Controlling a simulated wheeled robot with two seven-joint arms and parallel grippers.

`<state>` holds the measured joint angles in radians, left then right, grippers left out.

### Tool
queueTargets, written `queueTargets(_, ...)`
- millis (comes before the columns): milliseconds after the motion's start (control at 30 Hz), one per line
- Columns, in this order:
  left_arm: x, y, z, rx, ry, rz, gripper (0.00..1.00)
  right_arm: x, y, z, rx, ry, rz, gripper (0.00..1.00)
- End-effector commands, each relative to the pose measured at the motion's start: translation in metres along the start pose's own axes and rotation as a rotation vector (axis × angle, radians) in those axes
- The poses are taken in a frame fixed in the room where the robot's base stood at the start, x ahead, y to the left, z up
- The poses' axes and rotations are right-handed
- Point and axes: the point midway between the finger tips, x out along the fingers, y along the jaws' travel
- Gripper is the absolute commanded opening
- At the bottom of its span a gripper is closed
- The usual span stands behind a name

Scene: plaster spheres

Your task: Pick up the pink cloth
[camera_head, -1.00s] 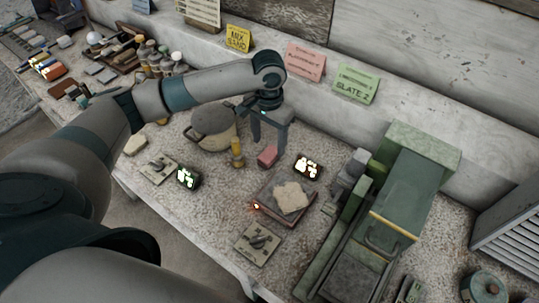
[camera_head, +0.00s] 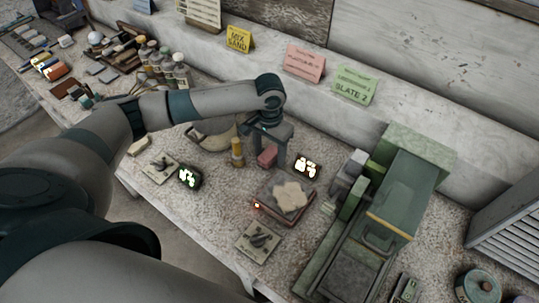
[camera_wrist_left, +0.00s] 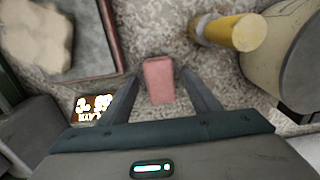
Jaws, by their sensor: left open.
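The pink cloth (camera_head: 267,156) is a small folded, block-like piece lying on the speckled bench. It also shows in the left wrist view (camera_wrist_left: 158,81), upper middle. My left gripper (camera_head: 264,147) is open over it, coming down from above. In the left wrist view the two fingers of my left gripper (camera_wrist_left: 160,78) stand apart, one on each side of the cloth, with gaps visible. I cannot tell how far above the bench the fingertips are. My right gripper is not in view.
A yellow-topped cylinder (camera_head: 237,152) and a round pot (camera_head: 212,133) stand left of the cloth. A lit display (camera_head: 307,167) is at its right. A tray (camera_head: 262,208) with a pale lump (camera_head: 290,196) lies in front. A green machine (camera_head: 405,195) stands right.

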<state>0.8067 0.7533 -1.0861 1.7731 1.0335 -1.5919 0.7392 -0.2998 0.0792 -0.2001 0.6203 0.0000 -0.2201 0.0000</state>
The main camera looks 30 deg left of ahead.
Motion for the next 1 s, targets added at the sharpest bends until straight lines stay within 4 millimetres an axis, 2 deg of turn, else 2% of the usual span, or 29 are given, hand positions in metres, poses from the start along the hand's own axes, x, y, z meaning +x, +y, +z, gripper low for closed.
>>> queueTargets(333, -0.0004, 0.0001, -0.0001, 0.0, 0.0, 0.0, 0.57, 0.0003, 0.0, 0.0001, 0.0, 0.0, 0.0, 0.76)
queueTargets(367, -0.0004, 0.0001, -0.0001, 0.0, 0.0, 0.0, 0.52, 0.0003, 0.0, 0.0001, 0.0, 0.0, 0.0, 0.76)
queueTargets(500, -0.0005, 0.0001, -0.0001, 0.0, 0.0, 0.0, 0.19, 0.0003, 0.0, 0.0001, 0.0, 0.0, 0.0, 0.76)
queueTargets(533, -0.0005, 0.0001, -0.0001, 0.0, 0.0, 0.0, 0.13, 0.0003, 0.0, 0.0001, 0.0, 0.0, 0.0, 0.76)
queueTargets(867, -0.0015, 0.0, -0.0003, 0.0, 0.001, 0.0, 0.13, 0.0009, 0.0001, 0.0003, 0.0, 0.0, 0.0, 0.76)
queueTargets(1000, -0.0077, 0.0001, -0.001, 0.0, 0.002, 0.001, 0.13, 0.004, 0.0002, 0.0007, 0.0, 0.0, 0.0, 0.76)
